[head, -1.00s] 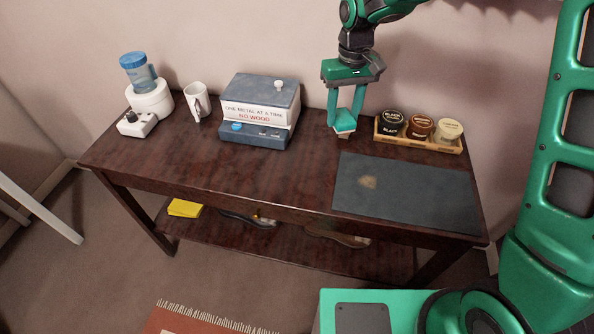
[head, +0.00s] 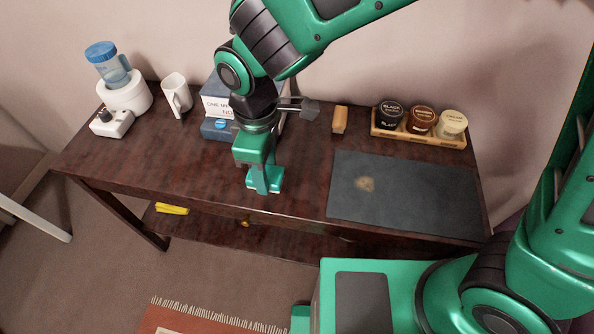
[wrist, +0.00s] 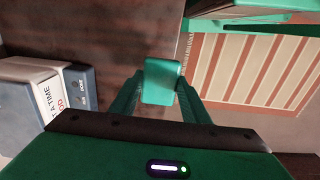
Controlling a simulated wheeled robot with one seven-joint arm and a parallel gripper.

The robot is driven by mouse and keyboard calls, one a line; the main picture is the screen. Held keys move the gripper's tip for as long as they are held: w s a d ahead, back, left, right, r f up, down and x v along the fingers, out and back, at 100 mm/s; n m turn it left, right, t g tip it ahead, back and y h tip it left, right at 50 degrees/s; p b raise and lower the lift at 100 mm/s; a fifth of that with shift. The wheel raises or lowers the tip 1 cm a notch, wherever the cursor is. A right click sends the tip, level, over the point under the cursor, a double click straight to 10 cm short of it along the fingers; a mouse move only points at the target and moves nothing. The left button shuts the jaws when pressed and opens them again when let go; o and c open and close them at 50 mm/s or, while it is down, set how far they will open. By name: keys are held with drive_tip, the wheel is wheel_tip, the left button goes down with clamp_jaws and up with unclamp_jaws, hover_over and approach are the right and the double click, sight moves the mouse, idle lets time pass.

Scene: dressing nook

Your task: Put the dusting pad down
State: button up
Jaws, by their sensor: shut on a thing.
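The dusting pad looks like a small green block (wrist: 162,82), held between the two fingers in the wrist view. My gripper (head: 264,176) is shut on it, over the front middle part of the dark wooden table (head: 140,150). In the head view the pad (head: 270,186) shows at the fingertips, close to the tabletop. I cannot tell whether it touches the wood. My arm and gripper hide part of the table behind them.
A dark mat (head: 420,195) with a tan smudge lies to the right. Behind it are a tray of jars (head: 405,137) and a small wooden block (head: 340,120). The front left tabletop is clear.

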drive_tip(key=w+d+f, duration=0.4)
drive_tip(key=w+d, duration=0.1)
drive_tip(key=shift+f, duration=0.25)
drive_tip(key=shift+d+f, duration=0.1)
drive_tip(key=shift+f, duration=1.9)
drive_tip(key=shift+f, duration=0.1)
drive_tip(key=o, duration=1.4)
wheel_tip(320, 180, up, 12)
